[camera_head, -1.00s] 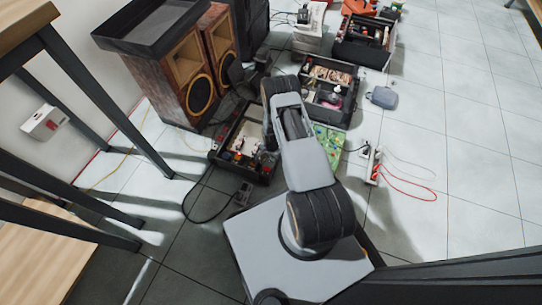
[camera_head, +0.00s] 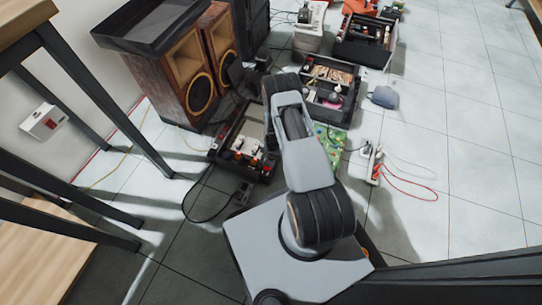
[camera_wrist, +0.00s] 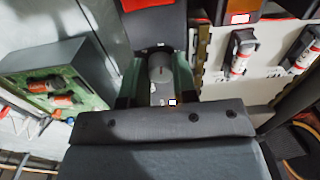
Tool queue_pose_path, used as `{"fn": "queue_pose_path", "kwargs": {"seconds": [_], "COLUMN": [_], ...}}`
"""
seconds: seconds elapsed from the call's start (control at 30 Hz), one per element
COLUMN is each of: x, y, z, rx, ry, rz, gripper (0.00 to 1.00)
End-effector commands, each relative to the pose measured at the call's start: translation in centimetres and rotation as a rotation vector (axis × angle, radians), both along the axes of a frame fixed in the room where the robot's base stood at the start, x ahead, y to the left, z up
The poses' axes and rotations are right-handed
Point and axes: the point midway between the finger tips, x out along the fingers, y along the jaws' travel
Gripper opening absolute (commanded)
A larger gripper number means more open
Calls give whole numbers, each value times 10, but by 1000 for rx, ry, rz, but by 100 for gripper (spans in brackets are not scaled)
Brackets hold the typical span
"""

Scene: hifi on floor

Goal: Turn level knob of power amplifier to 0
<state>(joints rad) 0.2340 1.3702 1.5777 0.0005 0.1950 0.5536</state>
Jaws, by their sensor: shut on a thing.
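A grey round knob (camera_wrist: 160,68) shows in the wrist view, with a small dark reddish mark on its face. The dark fingers of my gripper (camera_wrist: 158,82) stand on both sides of it and are shut on it. A dark panel (camera_wrist: 153,30) lies just beyond the knob. I cannot read any scale or the 0 mark. In the head view, an open black chassis (camera_head: 217,152) with red-and-white parts lies on the floor left of my arm. It appears to be the power amplifier. My arm hides part of it, and the knob cannot be made out there.
Tall wooden speakers (camera_head: 199,95) stand behind the chassis at the left. Another open box (camera_head: 330,75) and a green circuit board (camera_head: 330,143) lie right of my arm. A power strip (camera_head: 375,164) with a red cable is farther right. Open tiled floor lies at the right.

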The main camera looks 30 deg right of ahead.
Motion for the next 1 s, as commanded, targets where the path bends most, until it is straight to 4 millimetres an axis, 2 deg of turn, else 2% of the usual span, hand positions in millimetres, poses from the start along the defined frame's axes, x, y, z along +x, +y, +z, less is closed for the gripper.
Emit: {"fn": "queue_pose_path", "kwargs": {"seconds": [0.6,1.0], "x": [1,1], "y": [-3,-3], "z": [0,0], "rx": [-1,-3], "ry": [-4,-4], "rz": [575,847], "gripper": [2,2]}}
